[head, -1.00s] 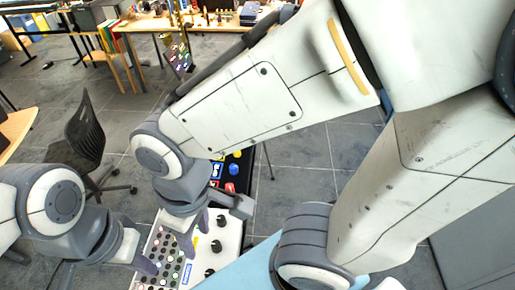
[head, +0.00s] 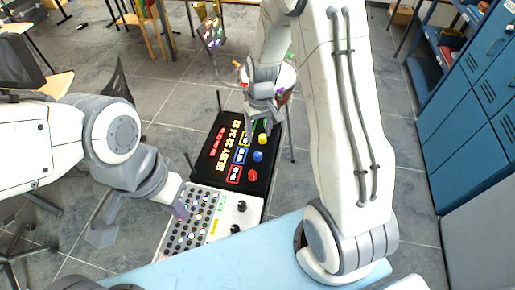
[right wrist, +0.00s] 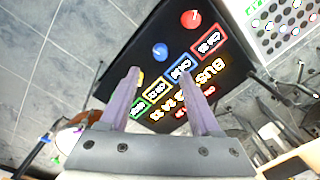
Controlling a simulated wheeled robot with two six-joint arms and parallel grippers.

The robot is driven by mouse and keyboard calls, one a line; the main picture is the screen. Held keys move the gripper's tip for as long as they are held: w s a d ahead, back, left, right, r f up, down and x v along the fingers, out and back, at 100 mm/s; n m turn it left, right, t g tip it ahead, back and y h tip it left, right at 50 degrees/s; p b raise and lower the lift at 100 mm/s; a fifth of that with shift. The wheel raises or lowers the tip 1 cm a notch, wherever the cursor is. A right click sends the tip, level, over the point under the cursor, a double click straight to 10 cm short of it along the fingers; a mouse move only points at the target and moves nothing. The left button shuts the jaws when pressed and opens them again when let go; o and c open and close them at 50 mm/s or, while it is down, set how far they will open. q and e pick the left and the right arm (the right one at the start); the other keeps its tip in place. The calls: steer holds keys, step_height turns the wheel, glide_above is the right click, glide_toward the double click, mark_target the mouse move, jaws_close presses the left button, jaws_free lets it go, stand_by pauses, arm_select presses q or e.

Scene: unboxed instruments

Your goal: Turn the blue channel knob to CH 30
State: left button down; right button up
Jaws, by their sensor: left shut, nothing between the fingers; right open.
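The blue knob (head: 258,156) stands on the black panel (head: 274,176), between a red knob (head: 252,175) and a yellow knob (head: 262,138). It also shows in the right wrist view (right wrist: 160,52), with a small pale mark on its face. Lit labels in coloured frames stand beside the knobs; the blue-framed label (head: 239,155) is too small to read surely. My right gripper (right wrist: 160,75) is open and empty above the panel, its fingertips apart from the blue knob. In the head view it is over the panel's far end (head: 260,127). My left gripper (head: 181,212) is shut and empty over the white panel.
The white panel (head: 222,226) with many buttons and black knobs adjoins the black panel's near side. A light blue surface (head: 220,264) lies in front. Blue cabinets (head: 470,150) stand at right. A lit screen (head: 212,33) stands beyond.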

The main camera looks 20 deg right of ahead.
mark_target(258, 153)
step_height(258, 153, down, 10)
steer(key=shift+a+f+p, duration=0.1)
steer(key=shift+a+p, duration=0.05)
steer(key=shift+p, duration=0.8)
jaws_close()
